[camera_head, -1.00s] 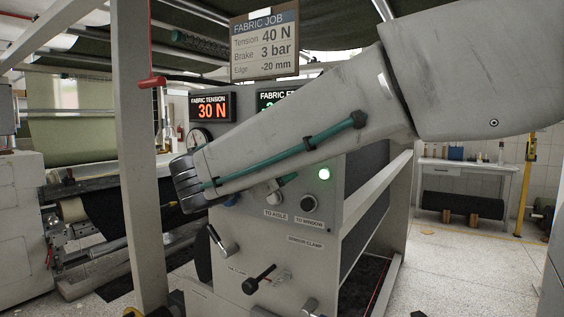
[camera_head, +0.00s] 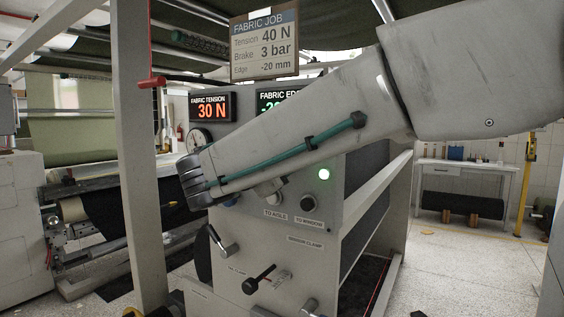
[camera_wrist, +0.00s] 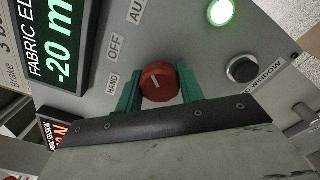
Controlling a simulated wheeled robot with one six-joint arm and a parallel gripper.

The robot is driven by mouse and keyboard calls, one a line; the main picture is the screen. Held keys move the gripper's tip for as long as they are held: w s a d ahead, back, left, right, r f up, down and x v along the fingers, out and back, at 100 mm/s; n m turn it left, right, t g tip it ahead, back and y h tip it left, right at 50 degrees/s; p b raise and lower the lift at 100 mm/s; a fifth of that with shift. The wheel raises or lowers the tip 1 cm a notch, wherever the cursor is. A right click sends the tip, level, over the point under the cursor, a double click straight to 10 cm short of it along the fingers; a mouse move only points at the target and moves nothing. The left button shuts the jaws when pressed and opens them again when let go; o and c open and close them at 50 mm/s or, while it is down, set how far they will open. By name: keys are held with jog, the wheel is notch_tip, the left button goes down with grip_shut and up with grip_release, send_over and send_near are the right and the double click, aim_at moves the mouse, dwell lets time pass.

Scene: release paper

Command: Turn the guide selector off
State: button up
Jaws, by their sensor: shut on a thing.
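The guide selector is a round red knob (camera_wrist: 158,82) with a short white pointer mark, on the grey control panel in the wrist view. HAND, OFF and AUTO labels (camera_wrist: 116,47) run along its left and upper-left side. I cannot tell for sure which label the mark points to. My gripper (camera_wrist: 159,88) has its two green fingers on either side of the knob, shut on it. In the head view my arm hides the knob and the fingers.
A lit green lamp (camera_wrist: 221,12) and a black button (camera_wrist: 241,69) sit right of the knob. The fabric edge display (camera_wrist: 58,45) reads -20 mm. The tension display (camera_head: 212,107) reads 30 N. A job sign (camera_head: 264,46) hangs above. Levers (camera_head: 259,279) stick out lower on the panel.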

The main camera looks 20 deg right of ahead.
jog(key=n, duration=0.4)
jog(key=shift+n, duration=1.9)
jog(key=o, duration=1)
jog(key=shift+a, duration=0.1)
jog(key=v, duration=0.7)
jog(key=shift+s+a, duration=0.25)
